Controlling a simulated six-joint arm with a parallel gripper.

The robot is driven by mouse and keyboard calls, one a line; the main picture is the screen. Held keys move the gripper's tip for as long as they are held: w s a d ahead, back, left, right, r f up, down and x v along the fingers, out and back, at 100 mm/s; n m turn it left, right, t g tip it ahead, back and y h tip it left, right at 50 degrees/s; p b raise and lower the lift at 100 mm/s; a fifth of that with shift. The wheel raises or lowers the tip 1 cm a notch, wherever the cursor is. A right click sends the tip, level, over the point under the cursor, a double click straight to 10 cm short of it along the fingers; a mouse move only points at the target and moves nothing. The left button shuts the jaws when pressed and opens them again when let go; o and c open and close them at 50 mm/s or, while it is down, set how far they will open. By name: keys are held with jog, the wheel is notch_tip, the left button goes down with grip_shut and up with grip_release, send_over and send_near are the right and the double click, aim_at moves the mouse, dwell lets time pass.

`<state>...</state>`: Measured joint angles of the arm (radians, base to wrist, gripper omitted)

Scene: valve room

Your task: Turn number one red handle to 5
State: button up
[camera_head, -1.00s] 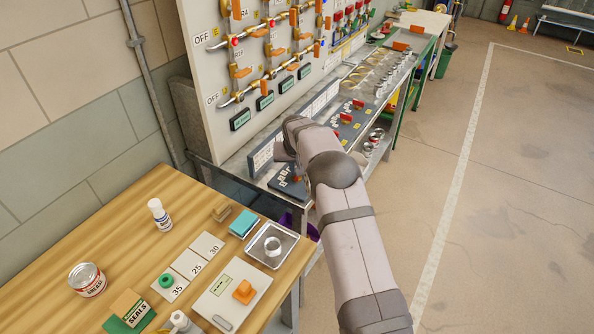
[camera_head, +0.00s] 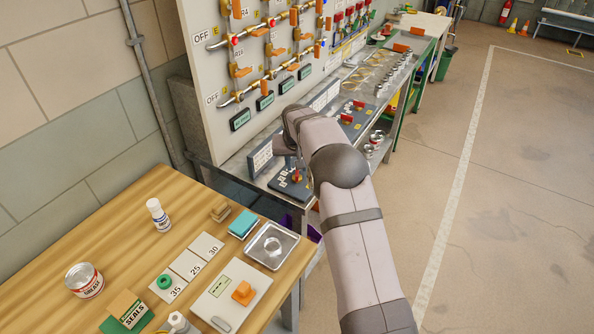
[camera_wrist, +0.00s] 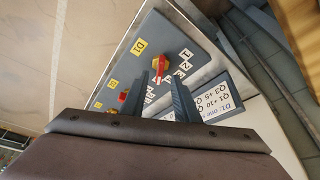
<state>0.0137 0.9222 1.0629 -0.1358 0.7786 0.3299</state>
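The nearest red handle (camera_wrist: 160,66) sits on a dark plate (camera_wrist: 155,37) with a yellow D1 label (camera_wrist: 140,46) and white number tiles (camera_wrist: 184,62) in the wrist view. In the head view the red handle (camera_head: 296,177) shows on its plate (camera_head: 284,187) at the near end of the bench. My gripper (camera_wrist: 158,76) is open, its two fingers apart. The handle appears between and just beyond the fingertips. I cannot tell whether either finger touches it. The fingers are hidden behind my arm in the head view.
A white instruction sign (camera_wrist: 216,103) stands close beside the plate. Other red handles (camera_head: 346,116) sit farther along the bench. A pipe panel (camera_head: 215,75) rises behind it. A wooden table (camera_head: 120,230) with cards and cans is in front. The floor at right is clear.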

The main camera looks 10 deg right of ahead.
jog(key=shift+b+v, duration=0.45)
jog(key=shift+v, duration=1.3)
jog(key=shift+s, duration=0.15)
jog(key=s+a+f+n+g, duration=0.1)
jog(key=s+g, duration=0.1)
jog(key=s, duration=1.8)
jog(key=s+a+f+n+g+y, duration=0.1)
jog(key=s+a+f+n+g, duration=0.1)
jog(key=s, duration=1.8)
jog(key=shift+s, duration=0.35)
jog(key=shift+f, duration=0.1)
